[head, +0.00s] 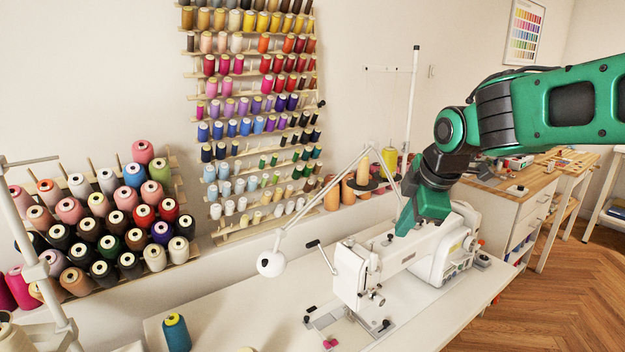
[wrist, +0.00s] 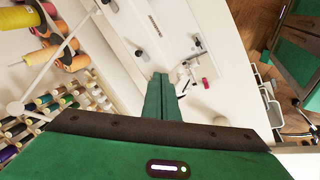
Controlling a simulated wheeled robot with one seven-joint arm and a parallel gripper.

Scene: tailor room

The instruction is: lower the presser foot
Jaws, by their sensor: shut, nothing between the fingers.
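The white sewing machine (head: 350,268) stands on the white table, its head end toward the front left. A metal lever with a black knob (head: 314,244) sticks out on the far left side of the head. I cannot tell the presser foot apart under the head. My green gripper (head: 403,230) is above or beside the machine's arm, behind the head, pointing down. In the wrist view the fingers of my gripper (wrist: 160,78) are together and empty, with the machine's white body (wrist: 135,35) beyond them. Whether they touch it is not clear.
A white lamp (head: 271,263) on a thin jointed arm stands left of the machine. A teal thread spool (head: 176,332) is at the front of the table (head: 240,305). A pink item (wrist: 206,83) lies near the needle end. Thread racks (head: 250,120) cover the wall.

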